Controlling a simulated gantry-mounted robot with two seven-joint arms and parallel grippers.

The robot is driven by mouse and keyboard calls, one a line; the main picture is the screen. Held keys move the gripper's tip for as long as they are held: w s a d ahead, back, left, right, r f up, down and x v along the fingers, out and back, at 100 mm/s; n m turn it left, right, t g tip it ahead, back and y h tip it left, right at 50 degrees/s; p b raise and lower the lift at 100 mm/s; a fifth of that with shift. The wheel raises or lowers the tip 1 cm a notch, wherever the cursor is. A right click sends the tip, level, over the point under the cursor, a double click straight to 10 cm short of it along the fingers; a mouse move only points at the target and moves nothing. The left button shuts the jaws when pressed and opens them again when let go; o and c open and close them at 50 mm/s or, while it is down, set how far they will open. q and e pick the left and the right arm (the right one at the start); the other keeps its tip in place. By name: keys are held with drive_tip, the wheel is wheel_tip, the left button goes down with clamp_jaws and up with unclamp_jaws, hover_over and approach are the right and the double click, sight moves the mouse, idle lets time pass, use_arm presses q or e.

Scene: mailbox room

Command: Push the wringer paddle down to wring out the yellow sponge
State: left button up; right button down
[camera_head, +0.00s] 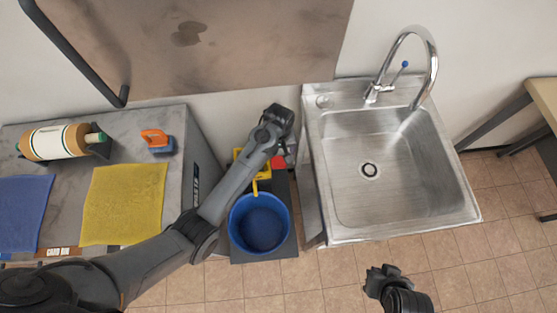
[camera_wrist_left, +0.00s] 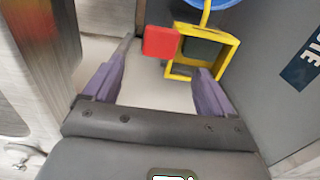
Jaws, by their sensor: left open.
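The yellow wringer frame (camera_head: 240,158) stands just behind the blue bucket (camera_head: 258,225), partly covered by my left arm. It also shows in the left wrist view (camera_wrist_left: 232,42), with a dark interior. A red paddle (camera_head: 278,162) sits beside the frame and appears in the wrist view (camera_wrist_left: 160,42), between and beyond my fingertips. My left gripper (camera_wrist_left: 164,60) is open and empty. In the head view my left wrist (camera_head: 277,118) hides its fingers. I cannot make out a yellow sponge inside the wringer. My right gripper (camera_head: 381,274) is above the floor, away from the wringer.
A steel sink (camera_head: 390,170) with a faucet stands close on the right. The wringer gap is narrow.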

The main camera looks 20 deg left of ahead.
sight(279, 161)
use_arm(q)
wheel_tip(279, 161, down, 8)
drive_tip(key=shift+f+b, duration=0.25)
drive_tip(key=shift+b, duration=0.7)
use_arm(e)
wheel_tip(279, 161, down, 2)
drive_tip(key=shift+f, duration=0.1)
use_arm(q)
drive_tip(key=shift+c, duration=0.4)
use_arm(e)
drive_tip(key=shift+d, duration=0.1)
